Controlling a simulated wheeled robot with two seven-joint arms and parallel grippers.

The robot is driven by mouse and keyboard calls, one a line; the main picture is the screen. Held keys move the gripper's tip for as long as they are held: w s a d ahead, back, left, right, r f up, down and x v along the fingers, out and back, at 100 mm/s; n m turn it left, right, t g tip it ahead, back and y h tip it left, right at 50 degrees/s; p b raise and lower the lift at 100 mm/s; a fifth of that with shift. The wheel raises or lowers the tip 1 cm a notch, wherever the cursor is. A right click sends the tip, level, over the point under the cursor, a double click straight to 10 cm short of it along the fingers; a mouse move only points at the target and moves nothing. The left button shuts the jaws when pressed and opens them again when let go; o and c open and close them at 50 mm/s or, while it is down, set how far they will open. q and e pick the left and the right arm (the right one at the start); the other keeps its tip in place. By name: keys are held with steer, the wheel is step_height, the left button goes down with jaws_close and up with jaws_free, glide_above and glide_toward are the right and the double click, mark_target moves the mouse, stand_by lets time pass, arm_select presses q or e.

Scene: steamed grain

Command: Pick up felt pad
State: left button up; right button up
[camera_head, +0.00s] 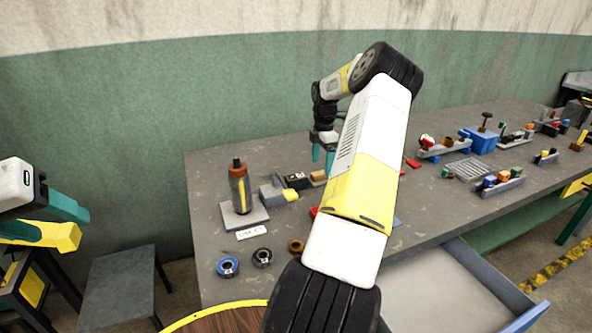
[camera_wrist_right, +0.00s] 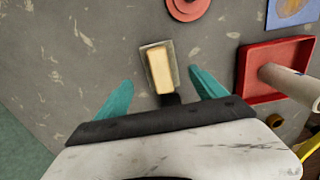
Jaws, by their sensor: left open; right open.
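What looks like the felt pad, a cream block (camera_wrist_right: 160,70) on a small grey base (camera_wrist_right: 148,52), lies on the grey table in the right wrist view. A tan block in the head view (camera_head: 318,177) may be the same thing; I cannot tell. My right gripper (camera_wrist_right: 160,84) is open, its teal fingers on either side of the cream block with gaps. Nothing is held. In the head view my right gripper (camera_head: 323,154) is partly hidden behind my arm. My left gripper (camera_head: 82,227) is open and empty at the left edge, off the table.
A red tray (camera_wrist_right: 245,75) holding a pale roll and a red disc (camera_wrist_right: 187,6) lie near the cream block. A dark bottle (camera_head: 238,187) stands on a plate at left. Tape rolls (camera_head: 228,267) lie at the front. An open drawer (camera_head: 450,295) juts out at the front.

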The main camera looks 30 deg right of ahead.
mark_target(322, 172)
step_height(322, 172, down, 5)
steer(key=shift+s+r, duration=0.1)
steer(key=c, duration=1.5)
